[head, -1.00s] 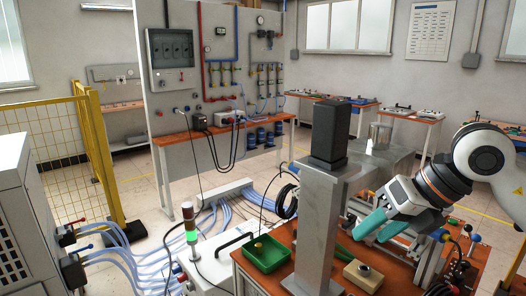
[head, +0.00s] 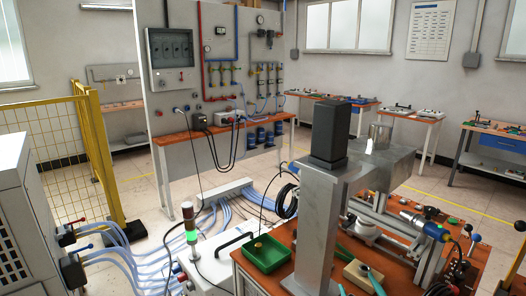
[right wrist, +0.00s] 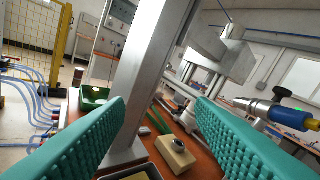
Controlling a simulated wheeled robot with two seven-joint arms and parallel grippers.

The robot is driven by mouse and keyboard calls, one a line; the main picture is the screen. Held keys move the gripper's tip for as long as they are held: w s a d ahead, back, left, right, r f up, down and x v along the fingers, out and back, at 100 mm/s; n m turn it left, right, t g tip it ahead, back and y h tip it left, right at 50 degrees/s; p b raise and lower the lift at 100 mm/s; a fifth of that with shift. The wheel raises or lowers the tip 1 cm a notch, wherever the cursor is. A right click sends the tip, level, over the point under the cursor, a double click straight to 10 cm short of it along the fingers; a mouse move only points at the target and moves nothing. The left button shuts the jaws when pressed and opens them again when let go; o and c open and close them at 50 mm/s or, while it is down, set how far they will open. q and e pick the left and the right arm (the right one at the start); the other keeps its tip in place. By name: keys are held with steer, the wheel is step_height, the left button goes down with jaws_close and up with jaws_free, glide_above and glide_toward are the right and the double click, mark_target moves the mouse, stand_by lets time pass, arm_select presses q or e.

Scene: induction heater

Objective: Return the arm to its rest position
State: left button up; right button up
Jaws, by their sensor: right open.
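My right gripper (head: 357,285) shows only as teal fingertips at the bottom edge of the head view, close to the front of the orange worktable (head: 248,272). The rest of this arm is out of that view. In the right wrist view my right gripper (right wrist: 158,112) is open, its ribbed teal fingers wide apart with nothing held between them. The grey column (right wrist: 137,75) and a beige block with a dark round top (right wrist: 177,157) show beyond the gap. My left gripper is not in view.
The grey column (head: 315,230) rises from the worktable. A green bin (head: 266,254) stands left of it, and the beige block (head: 361,274) right of it. A blue-and-silver cylindrical tool (head: 425,225) sits on the rig at right. Yellow fencing (head: 95,150) stands at left.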

steer(key=s+d+f+m+g, duration=0.25)
steer(key=s+f+g, duration=1.15)
steer(key=s+f, duration=0.95)
step_height(320, 180, down, 26)
steer(key=s+g, duration=0.1)
steer(key=s, duration=0.1)
steer(key=s+d+f+g+h, duration=0.1)
steer(key=s+d+f, duration=0.1)
steer(key=s+f, duration=1.2)
steer(key=shift+s+f+g, duration=0.25)
steer(key=shift+s+g, duration=0.05)
steer(key=shift+s, duration=0.3)
steer(key=shift+d, duration=0.1)
